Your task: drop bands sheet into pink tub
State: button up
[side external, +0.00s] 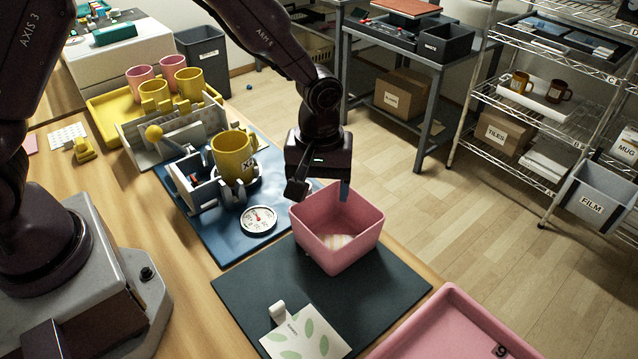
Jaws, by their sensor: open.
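The pink tub (322,262) is a square, open-topped tub on the dark mat's far end. A sheet with pale bands (337,241) shows inside it, lying at the bottom; part of it is hidden by the tub's walls. My gripper (320,190) is above the tub's back rim, pointing down, with its two fingers apart. No sheet shows between the fingers.
A leaf-patterned sheet (302,334) with a small curled tab lies on the dark mat (375,290). A pink tray (455,325) is at the front right. A mug press (205,185) holding a yellow mug (232,158) and a round dial (258,219) stand left of the tub.

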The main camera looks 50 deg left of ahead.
dwell(0.4)
jog(key=shift+r, duration=3)
jog(key=s+a+r+m+t, duration=0.2)
jog(key=s+a+r+m, duration=0.2)
jog(key=s+r, duration=0.4)
jog(key=s+a+r+m+t, duration=0.3)
jog(key=s+a+r+m, duration=0.2)
jog(key=s+r, duration=0.3)
jog(key=shift+s+a+r+t, duration=0.35)
jog(key=shift+s+a, duration=0.2)
jog(key=shift+s, duration=0.7)
